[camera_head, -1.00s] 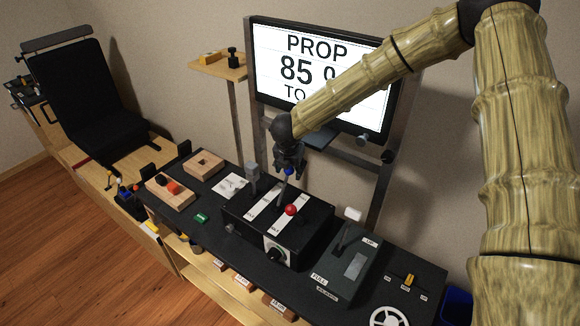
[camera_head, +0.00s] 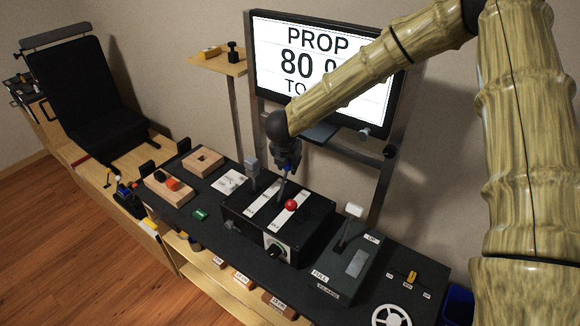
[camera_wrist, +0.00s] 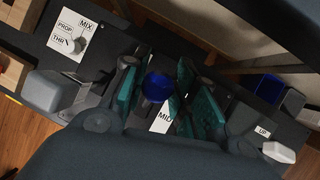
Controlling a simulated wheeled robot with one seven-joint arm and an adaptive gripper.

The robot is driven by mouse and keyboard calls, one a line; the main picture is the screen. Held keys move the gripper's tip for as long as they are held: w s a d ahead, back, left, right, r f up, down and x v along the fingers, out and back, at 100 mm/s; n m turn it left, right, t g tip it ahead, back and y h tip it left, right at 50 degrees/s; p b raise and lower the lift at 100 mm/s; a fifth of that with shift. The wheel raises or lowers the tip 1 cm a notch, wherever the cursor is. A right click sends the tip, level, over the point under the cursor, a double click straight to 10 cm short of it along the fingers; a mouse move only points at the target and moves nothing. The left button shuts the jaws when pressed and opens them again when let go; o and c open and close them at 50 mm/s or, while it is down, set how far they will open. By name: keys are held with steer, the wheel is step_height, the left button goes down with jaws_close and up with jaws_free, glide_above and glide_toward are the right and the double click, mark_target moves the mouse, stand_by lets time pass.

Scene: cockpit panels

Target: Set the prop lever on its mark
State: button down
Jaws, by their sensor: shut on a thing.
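The prop lever's blue knob (camera_wrist: 155,88) is between the teal fingers of my gripper (camera_wrist: 168,98) in the wrist view. In the head view my gripper (camera_head: 287,165) is shut on the blue knob, which is mostly hidden by the fingers. The lever's shaft (camera_head: 282,188) rises from a slot in the black lever box (camera_head: 312,235). The screen (camera_head: 290,62) reads PROP and 80, with the rest of its text cut off by my arm.
A red-knobbed lever (camera_head: 291,205) stands right of my gripper and a grey-topped lever (camera_head: 252,163) stands left. A flap lever box (camera_head: 350,260) stands to the right.

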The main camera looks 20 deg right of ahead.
steer(key=shift+s+a+r+t+h+b, duration=0.1)
steer(key=shift+s+a+t+h+b, duration=0.75)
steer(key=shift+b, duration=2.15)
steer(key=a+b, duration=0.1)
steer(key=s+a+t+h+b, duration=0.1)
steer(key=b, duration=0.1)
steer(key=shift+s+r, duration=0.15)
steer(key=shift+r, duration=0.2)
steer(key=shift+s+a+r+b, duration=0.15)
steer(key=shift+s+a+b, duration=0.5)
steer(key=shift+b, duration=0.3)
steer(key=c, duration=1.1)
jaws_free()
steer(key=shift+a, duration=0.1)
steer(key=shift+w, duration=0.1)
steer(key=v, duration=1.2)
